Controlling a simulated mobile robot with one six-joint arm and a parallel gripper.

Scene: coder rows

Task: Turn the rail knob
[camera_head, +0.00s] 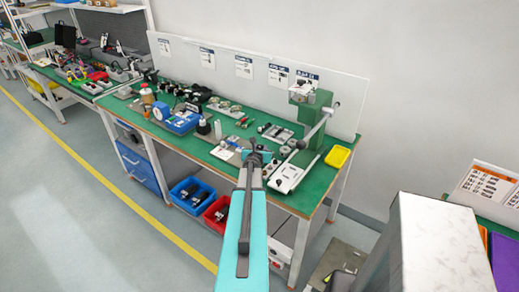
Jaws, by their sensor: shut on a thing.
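My teal arm reaches up from the bottom middle to the front edge of the green-topped bench (318,187). My dark gripper (257,150) is at its end, over the bench front. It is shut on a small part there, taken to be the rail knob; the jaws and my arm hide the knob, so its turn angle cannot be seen. A white plate with a rail-like fixture (289,178) lies just right of the gripper, at the foot of a green press (318,125) with a lever.
A yellow tray (338,156) lies at the bench's right end. Blue (188,196) and red (218,212) bins stand on the shelf below. Bottles, a blue box and many small parts crowd the bench's left. A grey cabinet (437,245) stands at right. The floor at left is clear.

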